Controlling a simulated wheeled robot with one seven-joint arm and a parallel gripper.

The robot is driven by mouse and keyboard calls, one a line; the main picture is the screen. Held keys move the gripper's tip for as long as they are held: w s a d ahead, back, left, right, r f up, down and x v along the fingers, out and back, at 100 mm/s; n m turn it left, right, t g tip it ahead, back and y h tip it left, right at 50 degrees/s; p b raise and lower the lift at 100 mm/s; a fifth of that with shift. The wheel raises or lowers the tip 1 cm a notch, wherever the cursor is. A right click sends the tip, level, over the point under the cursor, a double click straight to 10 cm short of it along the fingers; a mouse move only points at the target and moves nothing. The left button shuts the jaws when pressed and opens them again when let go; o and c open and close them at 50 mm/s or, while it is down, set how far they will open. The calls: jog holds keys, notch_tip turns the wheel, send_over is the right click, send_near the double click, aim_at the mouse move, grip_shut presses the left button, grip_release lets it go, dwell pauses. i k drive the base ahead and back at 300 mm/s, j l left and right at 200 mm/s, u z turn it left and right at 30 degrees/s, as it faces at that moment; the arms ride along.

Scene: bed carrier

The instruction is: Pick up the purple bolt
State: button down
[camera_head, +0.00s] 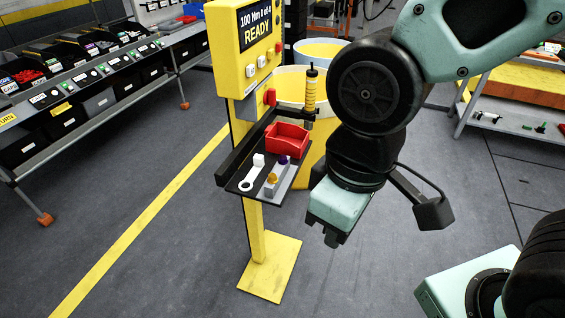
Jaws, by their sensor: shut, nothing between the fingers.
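A small purple piece (283,160), which looks like the purple bolt's head, stands in a grey block (277,184) on the small black shelf of the yellow stand. A gold piece (272,178) stands in the same block, nearer to me. My gripper (333,238) hangs to the right of the shelf, pointing down, apart from the block. Its short dark fingers are shut and empty. The bolt's shank is hidden.
A red bin (288,139) sits behind the block, and a white ring-ended tool (252,172) lies left of it. A yellow-and-black upright tool (310,92) rises beside the bin. Yellow barrels (300,85) stand behind. A parts rack (90,90) is at left; open floor lies between.

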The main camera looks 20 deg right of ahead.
aim_at(282, 160)
jog(key=z, duration=5.4)
jog(key=u, duration=4.95)
jog(key=i+j+u, duration=0.25)
jog(key=i+u, duration=0.2)
jog(key=i, duration=0.1)
